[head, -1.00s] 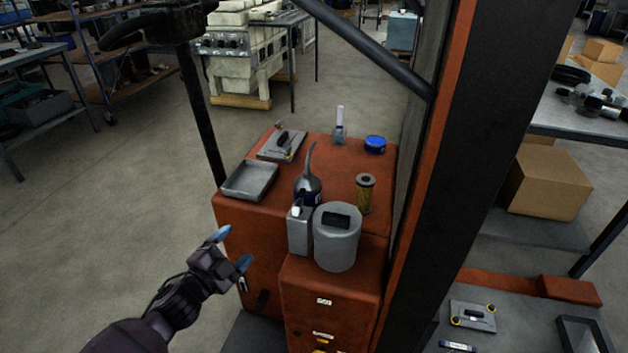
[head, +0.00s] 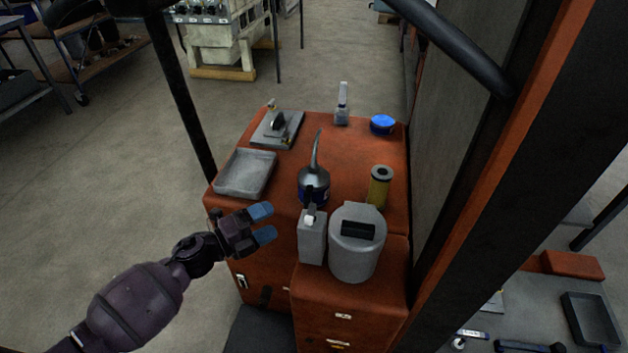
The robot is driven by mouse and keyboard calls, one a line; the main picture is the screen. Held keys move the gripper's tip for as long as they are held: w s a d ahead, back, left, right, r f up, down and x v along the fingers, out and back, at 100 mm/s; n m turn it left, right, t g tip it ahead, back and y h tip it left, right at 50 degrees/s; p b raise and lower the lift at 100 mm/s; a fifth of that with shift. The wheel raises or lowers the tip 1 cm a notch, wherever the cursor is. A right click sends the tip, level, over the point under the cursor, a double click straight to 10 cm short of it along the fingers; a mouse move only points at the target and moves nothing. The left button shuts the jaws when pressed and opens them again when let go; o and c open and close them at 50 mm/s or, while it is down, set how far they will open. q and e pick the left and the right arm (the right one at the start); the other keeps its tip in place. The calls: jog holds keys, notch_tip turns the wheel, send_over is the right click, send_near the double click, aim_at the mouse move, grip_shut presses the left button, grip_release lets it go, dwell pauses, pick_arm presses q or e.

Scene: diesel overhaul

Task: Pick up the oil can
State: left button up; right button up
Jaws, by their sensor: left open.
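The oil can (head: 313,184) stands upright on the red cabinet top, with a dark blue-black body, a grey cone and a long thin spout pointing up. Its lower front is partly hidden by a grey rectangular canister (head: 312,240). My left gripper (head: 264,223) is open and empty. Its blue fingertips point right, just left of the canister and to the lower left of the oil can, apart from it in the picture. My right gripper is not in view.
A large grey lidded container (head: 357,245) stands right of the canister. A yellow filter (head: 379,187), a blue tin (head: 382,124), a grey tray (head: 246,174) and a grey plate (head: 276,130) are around the oil can. A dark post rises at right.

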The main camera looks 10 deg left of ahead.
aim_at(304, 204)
pick_arm(q)
jog(key=x, duration=1)
jog(key=shift+f, duration=0.15)
jog(key=c, duration=0.9)
